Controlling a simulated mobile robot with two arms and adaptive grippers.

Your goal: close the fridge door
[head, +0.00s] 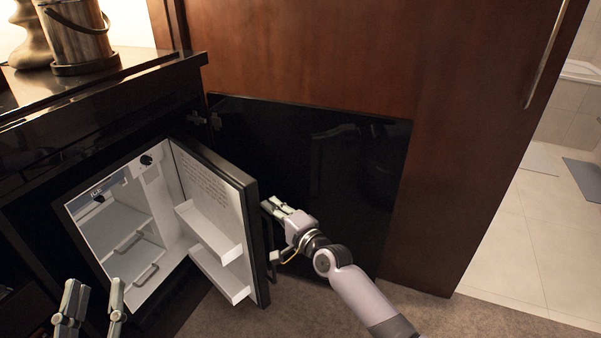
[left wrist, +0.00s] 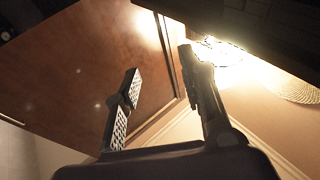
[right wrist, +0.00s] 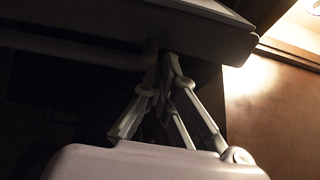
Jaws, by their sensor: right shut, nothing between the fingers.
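The fridge door (head: 251,235) stands open in the head view, its white shelved inner side facing left and its dark edge toward me. The fridge (head: 84,218) sits inside the dark cabinet, its lit white interior exposed. My right gripper (head: 268,207) is shut and empty, at the outer side of the door, close to its dark edge; whether it touches cannot be told. In the right wrist view its fingertips (right wrist: 166,65) meet just by a dark slab, likely the door (right wrist: 130,30). My left gripper (head: 94,292) is open and empty in front of the fridge, low at the left.
A black panel (head: 340,180) stands behind the door, against the brown wooden wardrobe (head: 330,50). Brown carpet (head: 225,318) lies below. Pale floor tiles (head: 510,230) are at the right.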

